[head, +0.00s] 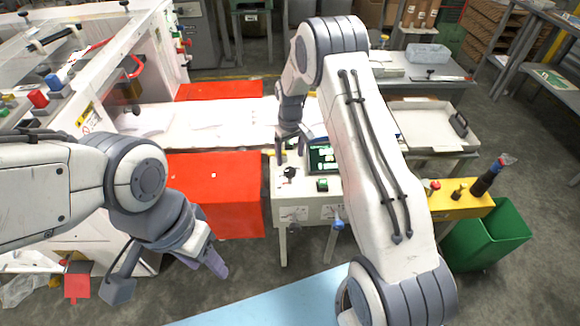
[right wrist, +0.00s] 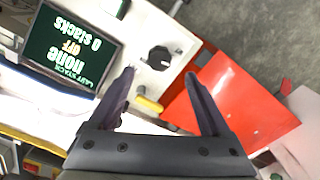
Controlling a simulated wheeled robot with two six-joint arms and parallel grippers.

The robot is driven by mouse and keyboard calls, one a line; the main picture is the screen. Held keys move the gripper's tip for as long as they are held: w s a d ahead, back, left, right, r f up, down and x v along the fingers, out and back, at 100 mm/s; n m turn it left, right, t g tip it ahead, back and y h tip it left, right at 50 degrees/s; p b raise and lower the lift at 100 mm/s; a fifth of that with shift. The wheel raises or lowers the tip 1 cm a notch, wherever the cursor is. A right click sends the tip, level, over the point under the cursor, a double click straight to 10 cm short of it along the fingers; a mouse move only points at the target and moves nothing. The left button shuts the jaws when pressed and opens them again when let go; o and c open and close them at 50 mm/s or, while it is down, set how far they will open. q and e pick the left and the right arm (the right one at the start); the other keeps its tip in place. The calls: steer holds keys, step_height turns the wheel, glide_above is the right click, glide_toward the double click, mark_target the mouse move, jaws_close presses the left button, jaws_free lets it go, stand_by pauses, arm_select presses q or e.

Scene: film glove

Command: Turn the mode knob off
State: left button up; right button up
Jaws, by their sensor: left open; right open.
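The black mode knob (head: 289,172) stands on the white top of a control box, left of a small green button (head: 322,184). In the right wrist view the knob (right wrist: 159,56) shows a small pale mark. My right gripper (head: 292,148) is open just behind the knob in the head view. My left gripper (head: 168,276) is open and empty at the lower left.
Red panels (head: 215,195) stand left of the box. A white machine (head: 130,75) fills the left. A green bin (head: 487,236) and yellow box (head: 458,203) stand at right. My right arm partly hides the screen (head: 321,158).

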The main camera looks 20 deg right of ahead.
mark_target(290, 171)
steer(key=shift+r, duration=1.85)
